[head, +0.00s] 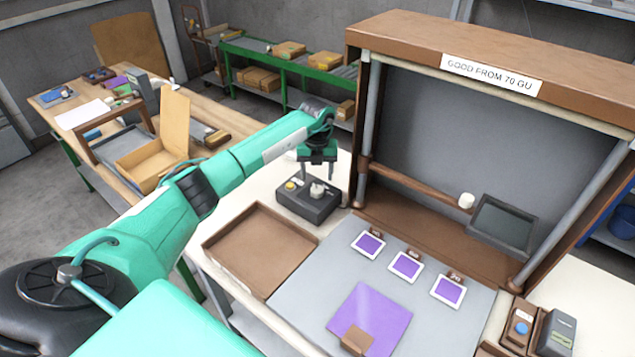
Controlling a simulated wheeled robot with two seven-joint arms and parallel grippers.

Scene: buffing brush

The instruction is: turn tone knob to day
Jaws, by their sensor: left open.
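A dark control box (308,203) stands on the pale bench top, left of the brown booth frame. On its top are a pale grey knob (317,189) and a yellow button (290,186). The knob's markings are too small to read, so I cannot tell its setting. My left gripper (318,176) points down just above the knob, its two fingers apart, one on each side of it as seen here. I cannot tell whether they touch the knob. My right gripper is out of view.
A brown tray (260,247) lies in front of the box. A grey mat (310,300) holds a purple sheet (372,315) and several purple sample cards. The booth's post (365,130) rises close to the right of my left gripper. A blue-button box (521,328) is at far right.

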